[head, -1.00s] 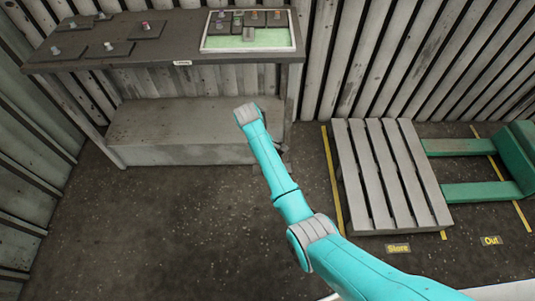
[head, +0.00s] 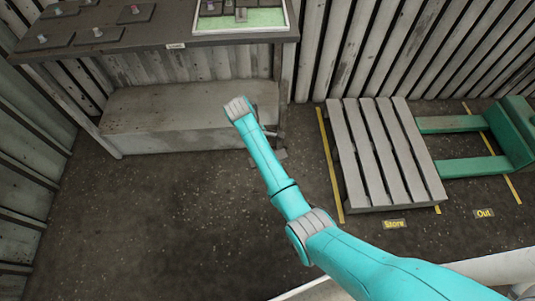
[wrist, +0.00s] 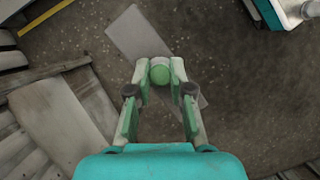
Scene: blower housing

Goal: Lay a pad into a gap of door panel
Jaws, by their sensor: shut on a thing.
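My gripper (wrist: 160,64) is shut on the round, pale green knob (wrist: 160,75) of a flat grey pad (wrist: 136,33) in the wrist view. The pad hangs above the dark floor, partly covered by the fingers and knob. In the head view the gripper is mostly hidden behind my wrist, and part of the pad (head: 281,155) shows below the bench front. The door panel (head: 265,19) is a pale-rimmed green board on the bench top, with several grey pads on it. The upper part of the panel is cut off by the frame edge.
The bench (head: 210,41) has several dark plates with knobs at its left and a low shelf (head: 180,115) beneath. A slatted pallet (head: 388,155) and green forks (head: 465,167) stand at the right. Open floor (head: 150,220) lies at the front left.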

